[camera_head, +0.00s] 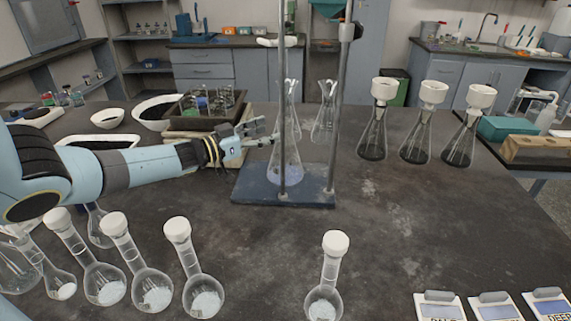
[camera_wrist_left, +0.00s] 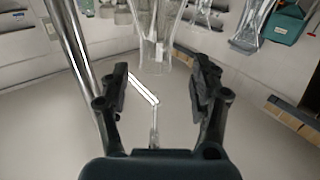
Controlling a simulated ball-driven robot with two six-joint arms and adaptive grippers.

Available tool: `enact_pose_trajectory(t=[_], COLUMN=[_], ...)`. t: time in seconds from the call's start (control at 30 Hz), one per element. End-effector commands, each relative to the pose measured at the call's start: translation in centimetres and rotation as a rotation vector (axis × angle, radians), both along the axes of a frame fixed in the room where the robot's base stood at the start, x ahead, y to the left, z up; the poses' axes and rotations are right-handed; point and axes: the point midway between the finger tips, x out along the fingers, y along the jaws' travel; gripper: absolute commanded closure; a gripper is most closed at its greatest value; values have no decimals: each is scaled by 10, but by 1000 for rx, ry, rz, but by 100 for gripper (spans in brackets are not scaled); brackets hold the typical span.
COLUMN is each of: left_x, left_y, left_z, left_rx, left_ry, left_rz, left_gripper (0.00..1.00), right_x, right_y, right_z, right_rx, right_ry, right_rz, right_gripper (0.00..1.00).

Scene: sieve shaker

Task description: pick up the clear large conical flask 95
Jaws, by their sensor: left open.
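A clear large conical flask (camera_head: 292,171) stands upright on the blue base of a metal stand, partly behind a rod, with a faint bluish tint low inside. A second clear conical flask (camera_head: 324,122) stands behind it to the right. I cannot read a number on either. My left gripper (camera_head: 264,131) is just left of the front flask, at about the height of its upper body. In the left wrist view the gripper (camera_wrist_left: 160,90) has its fingers spread, with nothing held between them. Clear glass (camera_wrist_left: 154,45) shows beyond the fingertips. My right gripper is not in view.
The stand's rods (camera_head: 334,100) rise close to the gripper. Three flasks with white funnels (camera_head: 417,137) stand to the right. A rack of bottles (camera_head: 180,112) is behind my left arm. Several round flasks with white caps (camera_head: 205,294) line the front. The right middle bench is clear.

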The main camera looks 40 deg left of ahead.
Motion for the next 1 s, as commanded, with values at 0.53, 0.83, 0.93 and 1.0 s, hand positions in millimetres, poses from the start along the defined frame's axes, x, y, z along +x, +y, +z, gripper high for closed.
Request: enact_pose_trajectory(t=[0.53,0.83,0.93,1.0], left_x=[57,58,58,58], left_y=[-18,-18,-18,-18], left_z=[-6,-5,-5,-5], left_rx=[-1,0,0,0], left_ry=[1,1,1,1], left_rz=[0,0,0,0], left_gripper=[37,47,60,69], right_x=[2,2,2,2], right_y=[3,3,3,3], right_z=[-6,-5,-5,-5], right_rx=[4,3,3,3], right_ry=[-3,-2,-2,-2], right_rz=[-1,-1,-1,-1], right_gripper=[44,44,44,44])
